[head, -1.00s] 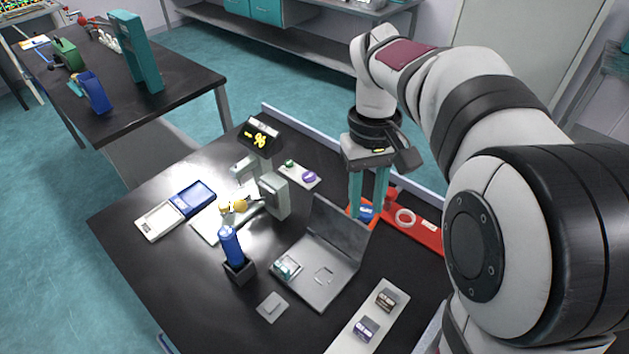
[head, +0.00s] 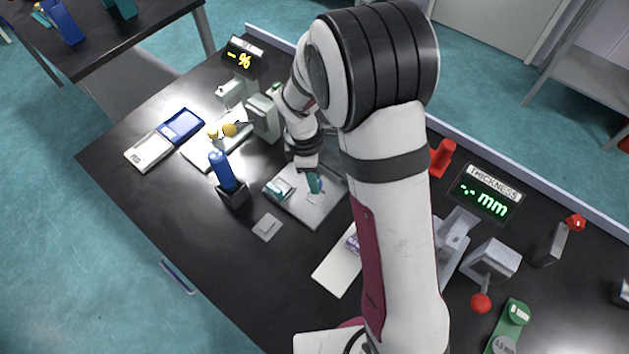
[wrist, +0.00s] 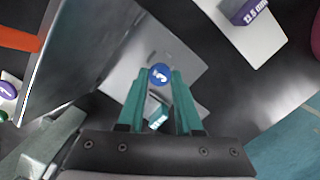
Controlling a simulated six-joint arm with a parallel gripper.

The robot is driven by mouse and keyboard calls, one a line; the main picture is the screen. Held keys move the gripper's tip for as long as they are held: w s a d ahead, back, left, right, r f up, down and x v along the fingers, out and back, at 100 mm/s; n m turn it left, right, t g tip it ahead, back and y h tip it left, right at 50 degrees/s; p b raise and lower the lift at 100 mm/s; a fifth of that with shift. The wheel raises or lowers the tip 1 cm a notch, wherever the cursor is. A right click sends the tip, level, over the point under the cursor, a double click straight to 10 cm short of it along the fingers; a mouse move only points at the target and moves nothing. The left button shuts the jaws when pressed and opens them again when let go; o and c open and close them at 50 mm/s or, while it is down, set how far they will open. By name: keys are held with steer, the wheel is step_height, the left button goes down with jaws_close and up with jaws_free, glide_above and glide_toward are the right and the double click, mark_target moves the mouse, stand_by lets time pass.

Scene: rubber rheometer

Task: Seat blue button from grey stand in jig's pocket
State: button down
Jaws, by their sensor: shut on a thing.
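The blue button (wrist: 160,74), marked with a white character, sits between the tips of my gripper's teal fingers (wrist: 157,82) in the wrist view, and the fingers are shut on it. In the head view my gripper (head: 314,186) points down over the flat silver base of the hinged jig (head: 306,212). The jig also shows below the fingers in the wrist view (wrist: 190,62), with its raised lid (wrist: 72,50) at left. A teal block (head: 279,188) lies at the base's left part. The pocket is hidden, and I cannot tell whether the button touches the base.
A blue bottle in a black holder (head: 232,195) stands left of the jig, with a small grey square plate (head: 267,227) in front. A white strip (head: 335,266) bearing blocks lies to the right. A purple button (wrist: 8,90) shows at the wrist view's left edge.

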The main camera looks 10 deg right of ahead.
mark_target(314, 196)
step_height(314, 196, down, 3)
steer(key=shift+f, duration=0.15)
steer(key=shift+f, duration=0.6)
steer(key=c, duration=0.6)
jaws_free()
